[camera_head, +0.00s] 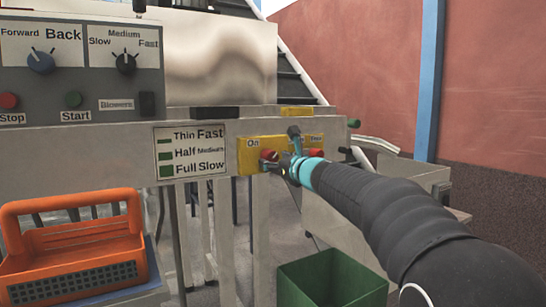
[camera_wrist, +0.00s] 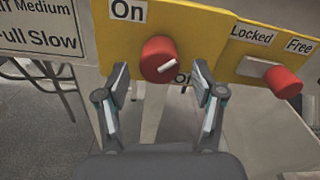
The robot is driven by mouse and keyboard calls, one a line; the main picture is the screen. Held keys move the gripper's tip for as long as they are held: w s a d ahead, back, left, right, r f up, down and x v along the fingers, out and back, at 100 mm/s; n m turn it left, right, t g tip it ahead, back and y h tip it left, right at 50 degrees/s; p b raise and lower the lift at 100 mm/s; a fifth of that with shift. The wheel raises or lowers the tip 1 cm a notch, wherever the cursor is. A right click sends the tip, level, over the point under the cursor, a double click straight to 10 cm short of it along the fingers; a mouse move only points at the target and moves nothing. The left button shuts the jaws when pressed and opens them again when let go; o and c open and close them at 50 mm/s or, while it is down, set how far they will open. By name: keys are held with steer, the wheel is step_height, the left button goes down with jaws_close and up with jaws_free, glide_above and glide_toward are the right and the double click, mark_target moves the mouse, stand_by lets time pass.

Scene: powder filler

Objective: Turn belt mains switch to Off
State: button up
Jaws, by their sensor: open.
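The belt mains switch is a red round knob (camera_wrist: 160,60) on a yellow plate (camera_wrist: 184,22), with an "On" label at its upper left and an "Off" label at its lower right, partly hidden by a finger. A white mark on the knob's face slants across its right side. In the head view the knob (camera_head: 268,154) shows just left of my gripper (camera_head: 281,162). My gripper in the wrist view (camera_wrist: 159,70) is open, with one fingertip on each side of the knob. I cannot tell whether the fingers touch it.
A second red knob (camera_wrist: 284,82) with "Locked" and "Free" labels is close on the right. An orange basket (camera_head: 75,248) stands at left, and a green bin (camera_head: 330,278) is below my arm. A control panel (camera_head: 80,85) is at upper left.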

steer(key=shift+x, duration=1.1)
steer(key=c, duration=1.1)
